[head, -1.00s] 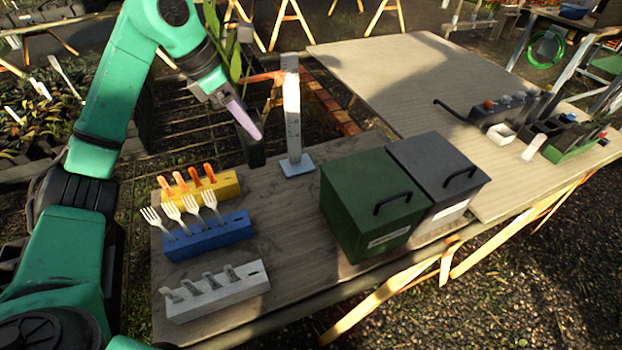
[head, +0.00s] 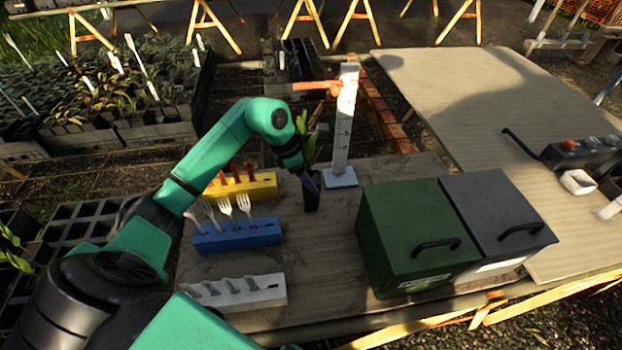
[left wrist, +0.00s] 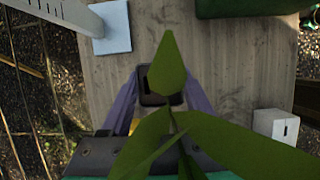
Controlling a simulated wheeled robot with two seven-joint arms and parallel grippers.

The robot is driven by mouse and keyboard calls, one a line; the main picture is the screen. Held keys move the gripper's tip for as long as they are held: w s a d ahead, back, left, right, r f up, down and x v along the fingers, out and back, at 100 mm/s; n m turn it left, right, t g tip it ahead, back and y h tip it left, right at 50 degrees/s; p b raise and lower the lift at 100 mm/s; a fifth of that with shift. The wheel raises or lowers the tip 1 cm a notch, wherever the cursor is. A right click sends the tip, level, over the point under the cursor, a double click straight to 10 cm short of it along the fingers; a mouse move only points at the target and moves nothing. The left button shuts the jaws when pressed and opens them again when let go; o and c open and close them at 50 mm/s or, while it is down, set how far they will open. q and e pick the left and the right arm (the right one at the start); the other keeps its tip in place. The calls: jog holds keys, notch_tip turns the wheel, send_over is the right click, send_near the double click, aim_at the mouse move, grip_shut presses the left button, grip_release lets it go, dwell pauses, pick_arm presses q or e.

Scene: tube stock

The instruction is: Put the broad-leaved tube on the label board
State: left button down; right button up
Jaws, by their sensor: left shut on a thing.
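My left gripper (head: 308,182) is shut on a dark square tube (head: 312,201), over the near table just left of the white ruler stand. In the left wrist view, the purple fingers of the left gripper (left wrist: 162,103) close on both sides of the tube (left wrist: 160,97). Broad green leaves (left wrist: 215,140) rise from it and partly cover the gripper. I cannot tell whether the tube's base touches the table. I cannot make out which thing is the label board. My right gripper is not in view.
The ruler stand (head: 345,125) is close by. Yellow (head: 262,186), blue (head: 240,234) and white (head: 240,292) holders line the left side. Green (head: 415,240) and dark grey (head: 495,222) lidded bins stand right. Bare table (head: 325,255) lies between holders and bins.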

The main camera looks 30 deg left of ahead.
pick_arm(q)
jog(key=shift+f, duration=0.4)
jog(key=shift+w, duration=0.1)
jog(key=shift+f, duration=0.2)
jog(key=shift+c, duration=0.6)
grip_release()
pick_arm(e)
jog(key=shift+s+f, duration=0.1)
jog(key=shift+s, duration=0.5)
pick_arm(q)
jog(key=shift+r, duration=0.15)
jog(key=shift+a+r, duration=0.1)
jog(key=shift+r, duration=0.15)
jog(key=b+v, duration=0.1)
jog(key=v, duration=1)
jog(key=shift+r, duration=0.3)
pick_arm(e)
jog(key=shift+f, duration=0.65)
